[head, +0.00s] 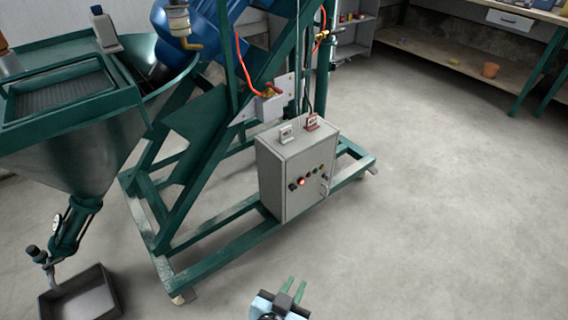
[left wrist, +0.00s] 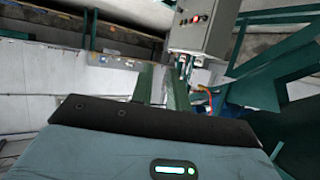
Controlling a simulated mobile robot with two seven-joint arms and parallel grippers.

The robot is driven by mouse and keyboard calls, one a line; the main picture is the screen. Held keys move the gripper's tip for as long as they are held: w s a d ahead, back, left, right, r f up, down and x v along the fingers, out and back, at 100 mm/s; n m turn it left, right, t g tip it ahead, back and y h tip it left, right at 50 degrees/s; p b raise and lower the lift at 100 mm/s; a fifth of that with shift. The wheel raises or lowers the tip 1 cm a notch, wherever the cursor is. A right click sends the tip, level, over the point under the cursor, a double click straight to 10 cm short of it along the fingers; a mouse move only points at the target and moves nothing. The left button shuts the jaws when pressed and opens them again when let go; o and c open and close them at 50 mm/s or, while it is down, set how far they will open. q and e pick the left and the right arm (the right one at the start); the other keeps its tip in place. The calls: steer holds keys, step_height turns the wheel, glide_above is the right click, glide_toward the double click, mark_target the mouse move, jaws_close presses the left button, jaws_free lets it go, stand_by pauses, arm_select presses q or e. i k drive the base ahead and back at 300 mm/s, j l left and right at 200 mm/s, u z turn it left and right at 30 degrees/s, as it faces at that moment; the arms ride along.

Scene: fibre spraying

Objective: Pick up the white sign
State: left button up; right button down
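In the left wrist view the box (left wrist: 201,28) appears upside down beyond the fingers (left wrist: 160,88); the signs are too small there to tell apart. My right gripper is not in view.
A green machine frame (head: 205,262) surrounds the box, with a hopper (head: 75,150) at left. A grey tray (head: 82,296) lies on the floor at lower left. Shelving (head: 450,65) stands at the back right. The floor (head: 450,200) to the right is clear.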

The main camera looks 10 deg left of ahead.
mark_target(285, 133)
steer(key=i+l+u, duration=0.1)
steer(key=u, duration=0.8)
steer(key=i+l+u, duration=0.25)
steer(key=l+u, duration=0.25)
steer(key=i+l+u, duration=0.2)
steer(key=l+u, duration=0.5)
steer(key=l, duration=1.35)
steer(key=i+l, duration=0.1)
steer(key=l, duration=1.45)
steer(key=i, duration=0.05)
